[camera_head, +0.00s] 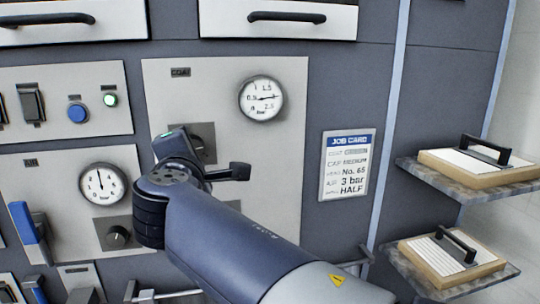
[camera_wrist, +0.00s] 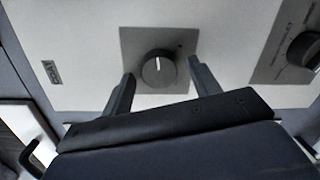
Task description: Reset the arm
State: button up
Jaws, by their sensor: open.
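My arm reaches up from the bottom right of the head view, and its end (camera_head: 182,160) is in front of the upper grey control plate (camera_head: 225,220). In the wrist view my gripper (camera_wrist: 162,72) is open, with its two dark fingers apart and pointing at the panel. A round dark knob (camera_wrist: 158,68) with a white pointer line sits between the fingertips in that picture. I cannot tell whether the fingers touch it. Nothing is held. In the head view my arm's end partly hides the knob's square plate (camera_head: 205,148).
A pressure gauge (camera_head: 262,99) is above the arm's end; another gauge (camera_head: 101,183) is left. A job card (camera_head: 346,165) hangs right. Two shelves (camera_head: 432,182) (camera_head: 405,268) with handled trays (camera_head: 485,173) (camera_head: 480,268) jut out at right. Drawer handles (camera_head: 288,17) protrude above. Another knob (camera_wrist: 305,50) is at right.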

jog(key=shift+s, duration=0.25)
